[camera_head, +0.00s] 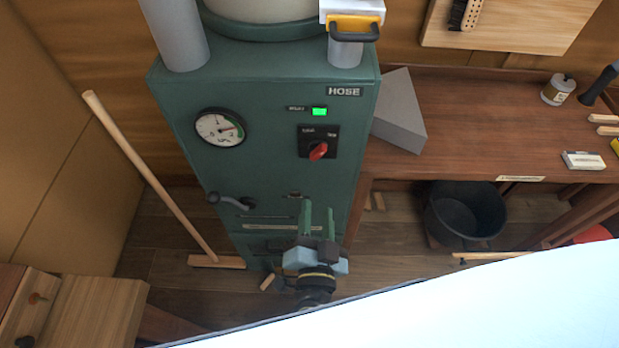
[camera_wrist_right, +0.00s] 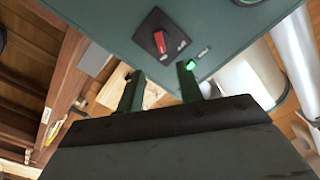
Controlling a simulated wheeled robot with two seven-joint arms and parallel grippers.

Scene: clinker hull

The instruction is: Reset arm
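My right gripper (camera_head: 317,208) is in front of the lower part of the green machine cabinet (camera_head: 265,105), fingers pointing up and away in the head view. Its two fingers stand apart with nothing between them. In the right wrist view the same gripper (camera_wrist_right: 160,72) is open and empty, with the cabinet's red switch (camera_wrist_right: 159,42) and lit green lamp (camera_wrist_right: 190,66) beyond it. I cannot tell how far the fingers are from the cabinet. The switch (camera_head: 318,150), lamp (camera_head: 319,112) and dial gauge (camera_head: 220,129) show on the cabinet front. My left gripper is not in view.
A wooden bench (camera_head: 470,110) with a grey wedge-shaped block (camera_head: 398,115) stands to the right, a black bucket (camera_head: 465,212) below it. A wooden-handled tool (camera_head: 150,175) leans at the left. A large pale surface covers the bottom right.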

